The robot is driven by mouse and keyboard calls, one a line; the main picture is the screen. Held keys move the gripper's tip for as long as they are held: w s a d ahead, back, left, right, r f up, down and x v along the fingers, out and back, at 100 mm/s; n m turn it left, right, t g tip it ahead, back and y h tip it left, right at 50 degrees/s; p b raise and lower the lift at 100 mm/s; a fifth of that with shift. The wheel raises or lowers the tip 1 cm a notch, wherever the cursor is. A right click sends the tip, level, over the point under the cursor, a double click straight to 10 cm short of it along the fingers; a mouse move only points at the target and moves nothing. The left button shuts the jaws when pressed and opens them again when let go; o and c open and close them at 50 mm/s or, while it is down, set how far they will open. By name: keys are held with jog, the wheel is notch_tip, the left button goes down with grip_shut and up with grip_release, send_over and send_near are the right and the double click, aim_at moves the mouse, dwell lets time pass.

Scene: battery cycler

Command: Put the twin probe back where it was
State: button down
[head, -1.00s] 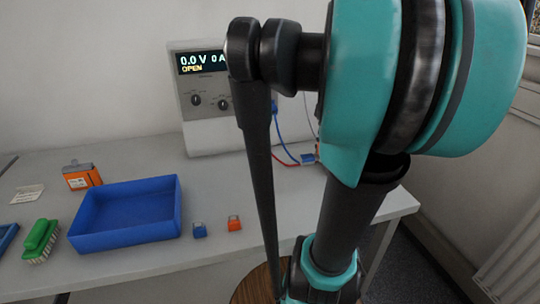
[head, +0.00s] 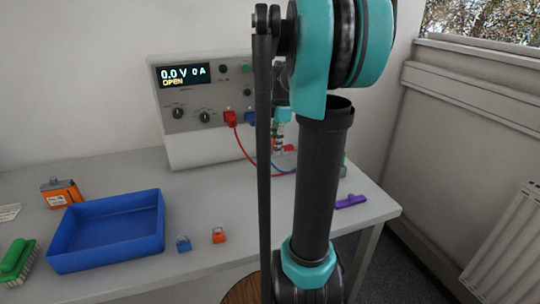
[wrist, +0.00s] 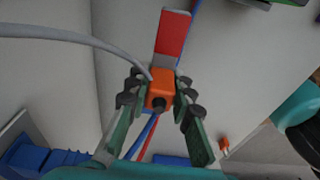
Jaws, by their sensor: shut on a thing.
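My gripper (wrist: 160,105) is shut on an orange block with a dark round knob, seemingly the twin probe (wrist: 161,78). A grey cable runs from it to the left in the wrist view. Its far end is hidden. In the head view my gripper (head: 279,140) is partly behind my arm, at the front right of the cycler (head: 185,140). The cycler display reads 0.0 V, 0 A, OPEN. A red plug (head: 230,118) and a blue plug (head: 250,118) sit on its front, with red and blue leads hanging down. A red block (wrist: 173,34) lies just beyond the held block.
A blue tray (head: 108,258) stands at the table's front left. A blue cap-like piece (head: 183,244) and an orange one (head: 219,236) lie right of it. An orange box (head: 62,193) and green brush (head: 17,257) are at left. A purple item (head: 351,201) lies near the right edge.

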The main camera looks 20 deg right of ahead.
send_over(269, 163)
jog(key=shift+s+d+f, duration=0.1)
jog(key=shift+s+f, duration=0.05)
jog(key=shift+f, duration=0.5)
jog(key=shift+s+d+f, duration=0.1)
jog(key=shift+f, duration=0.5)
notch_tip(269, 163, down, 4)
jog(key=shift+f, duration=0.1)
jog(key=shift+w+f, duration=0.15)
jog(key=shift+f, duration=0.15)
jog(key=c, duration=1.3)
grip_release()
jog(key=shift+c, duration=0.2)
notch_tip(269, 163, up, 12)
jog(key=d, duration=0.1)
jog(key=shift+d, duration=0.25)
